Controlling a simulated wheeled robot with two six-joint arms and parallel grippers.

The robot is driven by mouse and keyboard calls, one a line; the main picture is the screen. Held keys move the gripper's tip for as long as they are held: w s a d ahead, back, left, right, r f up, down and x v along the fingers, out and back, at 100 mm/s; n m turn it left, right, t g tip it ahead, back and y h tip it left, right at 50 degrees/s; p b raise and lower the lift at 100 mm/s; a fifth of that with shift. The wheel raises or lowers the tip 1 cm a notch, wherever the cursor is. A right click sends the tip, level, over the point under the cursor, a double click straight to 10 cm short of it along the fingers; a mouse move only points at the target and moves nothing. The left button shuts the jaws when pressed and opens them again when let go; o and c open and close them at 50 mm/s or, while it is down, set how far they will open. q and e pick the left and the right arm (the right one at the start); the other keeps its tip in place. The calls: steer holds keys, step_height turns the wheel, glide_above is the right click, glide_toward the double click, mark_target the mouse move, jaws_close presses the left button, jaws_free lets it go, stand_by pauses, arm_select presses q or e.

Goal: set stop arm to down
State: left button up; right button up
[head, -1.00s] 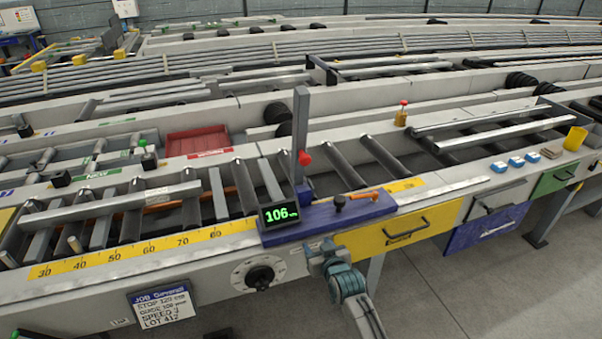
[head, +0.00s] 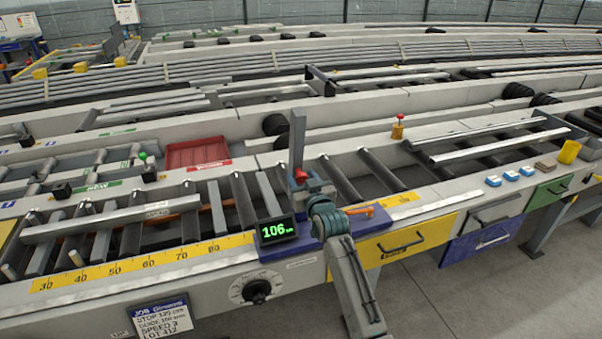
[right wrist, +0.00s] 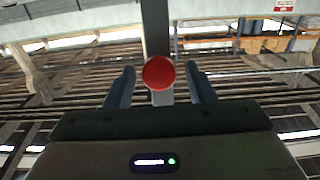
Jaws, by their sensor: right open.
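The stop arm (head: 297,138) is a grey upright bar standing on the blue stop carriage (head: 371,224). A red knob (head: 300,176) sits on its side, low on the bar. In the right wrist view the red knob (right wrist: 158,72) lies between the fingertips, with the dark bar (right wrist: 155,25) behind it. My right gripper (head: 304,183) is open at the knob; its fingers (right wrist: 160,78) stand to either side of it with gaps showing. The green display (head: 278,230) on the carriage reads 106. My left gripper is not in view.
A yellow ruler strip (head: 150,259) runs along the rail's front. A black dial (head: 257,290) is below it. An orange lever (head: 360,210) lies right of my right gripper. A red tray (head: 198,151) is behind the rollers.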

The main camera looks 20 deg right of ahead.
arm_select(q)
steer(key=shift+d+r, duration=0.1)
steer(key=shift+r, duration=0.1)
arm_select(e)
steer(key=shift+w, duration=0.8)
steer(key=shift+c, duration=0.4)
